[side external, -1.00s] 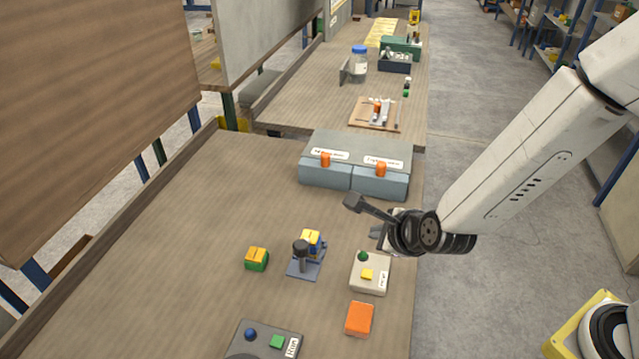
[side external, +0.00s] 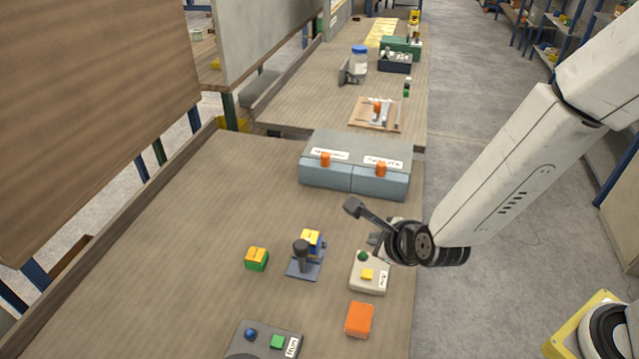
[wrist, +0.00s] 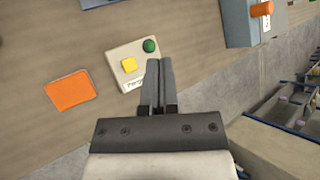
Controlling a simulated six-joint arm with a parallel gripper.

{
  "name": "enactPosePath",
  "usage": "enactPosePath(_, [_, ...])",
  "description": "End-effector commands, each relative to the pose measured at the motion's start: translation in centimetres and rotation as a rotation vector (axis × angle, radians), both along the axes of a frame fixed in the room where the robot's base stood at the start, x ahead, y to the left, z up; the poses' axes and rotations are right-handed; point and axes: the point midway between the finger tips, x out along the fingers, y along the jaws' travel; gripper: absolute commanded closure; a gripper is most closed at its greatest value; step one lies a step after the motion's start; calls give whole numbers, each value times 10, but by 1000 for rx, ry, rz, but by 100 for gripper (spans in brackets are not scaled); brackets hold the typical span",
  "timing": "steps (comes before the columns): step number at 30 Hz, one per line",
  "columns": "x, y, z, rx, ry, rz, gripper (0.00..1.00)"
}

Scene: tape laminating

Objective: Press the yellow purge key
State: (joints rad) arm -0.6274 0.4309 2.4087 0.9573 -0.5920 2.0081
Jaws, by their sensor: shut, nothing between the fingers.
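The label beside the key reads partly "Purg". My gripper (wrist: 160,62) is shut and empty. Its fingers overlap the right edge of the cream box in the wrist view; the height of the tips above the box is hard to tell.
An orange block (side external: 360,319) lies in front of the cream box. A grey box with blue and green buttons (side external: 264,340) is front left. A yellow-and-green block (side external: 256,259) and a blue stand (side external: 306,262) are to the left. A grey case with orange knobs (side external: 352,178) stands behind.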

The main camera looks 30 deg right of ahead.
Motion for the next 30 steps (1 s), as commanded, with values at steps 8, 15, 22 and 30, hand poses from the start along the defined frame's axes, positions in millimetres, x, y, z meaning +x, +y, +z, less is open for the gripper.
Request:
enactPosePath(8, [0,0,-27,-1,1,1,100])
enactPosePath(15, [-1,0,-50,-1,3,1,100])
enactPosePath(22, [0,0,-67,0,1,1,100])
enactPosePath(30, [0,0,-74,2,-1,1,100])
